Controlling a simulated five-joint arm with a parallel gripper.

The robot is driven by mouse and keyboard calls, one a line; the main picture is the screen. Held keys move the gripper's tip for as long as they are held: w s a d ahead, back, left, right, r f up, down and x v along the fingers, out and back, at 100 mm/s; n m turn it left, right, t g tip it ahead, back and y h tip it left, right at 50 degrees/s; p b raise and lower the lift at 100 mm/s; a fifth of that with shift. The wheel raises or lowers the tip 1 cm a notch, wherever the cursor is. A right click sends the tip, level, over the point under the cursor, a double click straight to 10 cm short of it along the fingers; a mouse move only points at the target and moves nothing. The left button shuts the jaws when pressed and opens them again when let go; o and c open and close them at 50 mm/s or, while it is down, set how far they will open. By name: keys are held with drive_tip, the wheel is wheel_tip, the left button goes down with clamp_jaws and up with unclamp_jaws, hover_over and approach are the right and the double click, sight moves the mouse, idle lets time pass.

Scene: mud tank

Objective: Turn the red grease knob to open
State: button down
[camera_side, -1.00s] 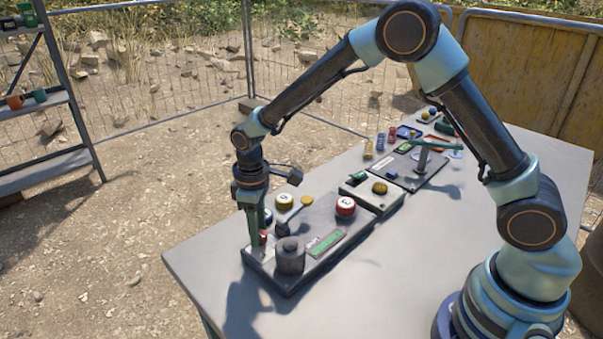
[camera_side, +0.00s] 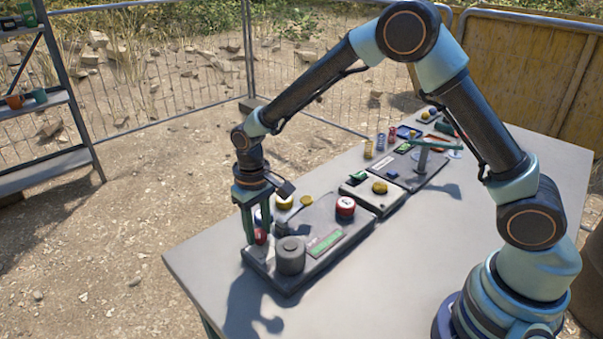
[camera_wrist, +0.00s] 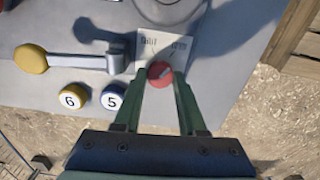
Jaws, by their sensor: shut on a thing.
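The red grease knob (camera_wrist: 160,73) sits between the fingertips of my gripper (camera_wrist: 160,82) in the wrist view, with a white label just beyond it. In the side view the red knob (camera_side: 261,236) shows low between the green fingers of my gripper (camera_side: 257,238), at the near left corner of the grey panel (camera_side: 318,268). The gripper points down and is shut on the knob. The fingers hide part of the knob in the side view. I cannot read the label's markings clearly.
A grey cylinder (camera_side: 291,256) stands close beside the knob. A yellow-ended lever (camera_wrist: 85,60) and balls marked 6 (camera_wrist: 70,97) and 5 (camera_wrist: 112,97) lie to the left in the wrist view. A red-and-white button (camera_side: 345,206) is farther along. The table's front is clear.

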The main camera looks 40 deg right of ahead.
sight(259, 233)
idle(0.3)
drive_tip(key=shift+c, duration=2.4)
unclamp_jaws()
wheel_tip(259, 233, up, 12)
drive_tip(key=shift+r, duration=0.2)
drive_tip(key=s+d+r+t, duration=0.2)
drive_tip(key=s+d+r, duration=0.2)
drive_tip(key=s+d, duration=0.2)
drive_tip(key=s+d+r+t, duration=0.3)
drive_tip(key=s+d, duration=0.4)
drive_tip(key=s, duration=0.2)
drive_tip(key=shift+s+r+m+t, duration=0.3)
drive_tip(key=shift+s+r+m, duration=0.05)
drive_tip(key=shift+m, duration=0.05)
